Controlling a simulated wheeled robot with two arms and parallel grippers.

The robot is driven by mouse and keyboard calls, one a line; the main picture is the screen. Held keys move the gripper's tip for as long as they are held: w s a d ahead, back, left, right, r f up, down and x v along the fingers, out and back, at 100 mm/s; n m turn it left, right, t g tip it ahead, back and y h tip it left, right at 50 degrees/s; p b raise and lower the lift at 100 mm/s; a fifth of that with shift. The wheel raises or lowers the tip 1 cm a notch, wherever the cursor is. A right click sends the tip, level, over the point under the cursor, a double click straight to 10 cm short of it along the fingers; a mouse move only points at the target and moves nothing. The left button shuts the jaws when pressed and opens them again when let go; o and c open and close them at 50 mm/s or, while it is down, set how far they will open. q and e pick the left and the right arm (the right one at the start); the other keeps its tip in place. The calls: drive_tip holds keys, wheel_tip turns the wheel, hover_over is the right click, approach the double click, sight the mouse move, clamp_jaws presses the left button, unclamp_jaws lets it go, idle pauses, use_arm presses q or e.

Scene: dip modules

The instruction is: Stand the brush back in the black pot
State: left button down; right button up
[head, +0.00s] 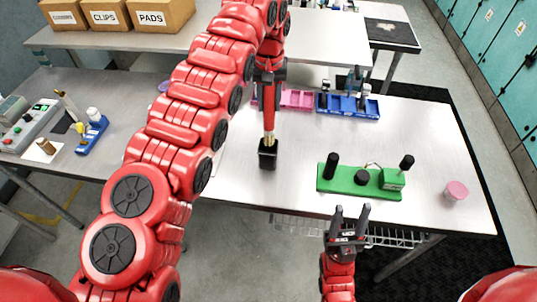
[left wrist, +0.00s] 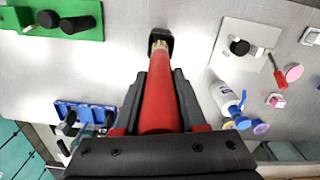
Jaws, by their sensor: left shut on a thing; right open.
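My left gripper (head: 269,82) is shut on the red handle of the brush (head: 269,118), which hangs upright, lower end down. The brush also shows in the left wrist view (left wrist: 160,103), red with a pale lower end. The black pot (head: 267,158) stands on the grey table directly below it; it also shows in the left wrist view (left wrist: 163,34). The brush's lower end is at the pot's mouth; how deep it reaches inside is hidden. My right gripper (head: 352,213) is open and empty in front of the table's near edge.
A green tray (head: 340,181) with black knobs lies right of the pot, and a pink cylinder (head: 456,191) farther right. A blue rack (head: 348,112) and a pink rack (head: 297,99) stand behind. Bare table surrounds the pot. My left arm covers the table's left part.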

sight(268, 127)
use_arm(q)
drive_tip(key=shift+r+m+p, duration=0.4)
drive_tip(key=r+m+p, duration=0.1)
drive_tip(key=m, duration=0.1)
drive_tip(key=m+p, duration=0.2)
drive_tip(key=r+m+p, duration=0.1)
drive_tip(key=m, duration=0.2)
drive_tip(key=shift+w+a+r, duration=0.15)
drive_tip(key=shift+w+r, duration=0.05)
drive_tip(key=shift+r, duration=0.1)
drive_tip(key=m, duration=0.1)
drive_tip(key=m+p, duration=0.1)
drive_tip(key=m, duration=0.1)
drive_tip(key=shift+r+p, duration=0.3)
drive_tip(key=shift+r, duration=0.05)
drive_tip(key=shift+w+f+m, duration=0.1)
drive_tip(key=shift+f+m, duration=0.2)
drive_tip(key=shift+f+b, duration=1.3)
drive_tip(key=shift+f, duration=0.6)
wheel_tip(268, 127, down, 5)
drive_tip(key=b, duration=0.3)
drive_tip(key=shift+f+b, duration=0.1)
drive_tip(key=shift+b, duration=0.3)
drive_tip(key=shift+f+b, duration=1.4)
drive_tip(key=shift+f, duration=0.8)
